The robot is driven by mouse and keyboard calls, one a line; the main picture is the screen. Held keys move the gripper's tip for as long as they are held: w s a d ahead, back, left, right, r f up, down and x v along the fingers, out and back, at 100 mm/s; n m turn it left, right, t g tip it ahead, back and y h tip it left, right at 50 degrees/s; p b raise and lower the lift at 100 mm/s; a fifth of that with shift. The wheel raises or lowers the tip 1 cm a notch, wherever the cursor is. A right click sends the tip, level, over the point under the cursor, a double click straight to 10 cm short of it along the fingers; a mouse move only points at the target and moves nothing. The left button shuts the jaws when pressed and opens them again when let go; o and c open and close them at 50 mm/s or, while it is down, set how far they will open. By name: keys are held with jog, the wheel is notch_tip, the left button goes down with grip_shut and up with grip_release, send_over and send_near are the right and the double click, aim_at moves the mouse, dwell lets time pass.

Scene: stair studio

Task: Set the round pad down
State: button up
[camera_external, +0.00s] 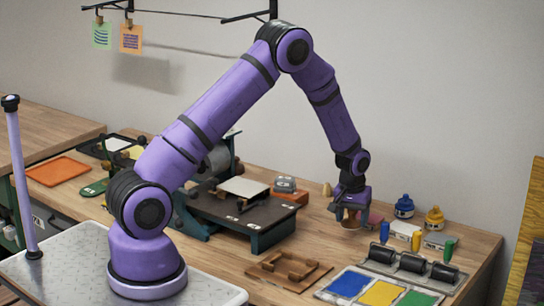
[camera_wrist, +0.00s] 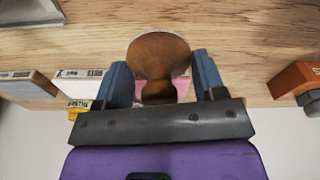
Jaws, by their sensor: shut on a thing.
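The round pad is a brown disc with a short neck (camera_wrist: 158,52), seen between the blue fingers in the wrist view. My gripper (camera_wrist: 158,85) is shut on it at the neck. In the external view my gripper (camera_external: 351,212) points down over the right part of the wooden table (camera_external: 318,243), and the brown pad (camera_external: 351,225) shows just below the fingers. I cannot tell whether the pad touches the table. Part of the neck is hidden by the gripper.
A pink block (camera_external: 375,219) is close behind the gripper. Blue (camera_external: 404,208) and yellow (camera_external: 434,218) bottles stand to the right. Black rollers (camera_external: 412,262) and colour trays (camera_external: 382,292) lie in front right, a wooden frame (camera_external: 289,270) front left. The press (camera_external: 240,210) is left.

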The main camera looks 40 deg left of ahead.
aim_at(357, 219)
jog(key=shift+w+d+f, duration=0.1)
jog(key=shift+w+d, duration=0.15)
jog(key=shift+w, duration=0.6)
jog(key=shift+w+f, duration=0.15)
jog(key=shift+f, duration=1.6)
jog(key=shift+f, duration=0.1)
jog(key=o, duration=1)
jog(key=shift+c, duration=0.2)
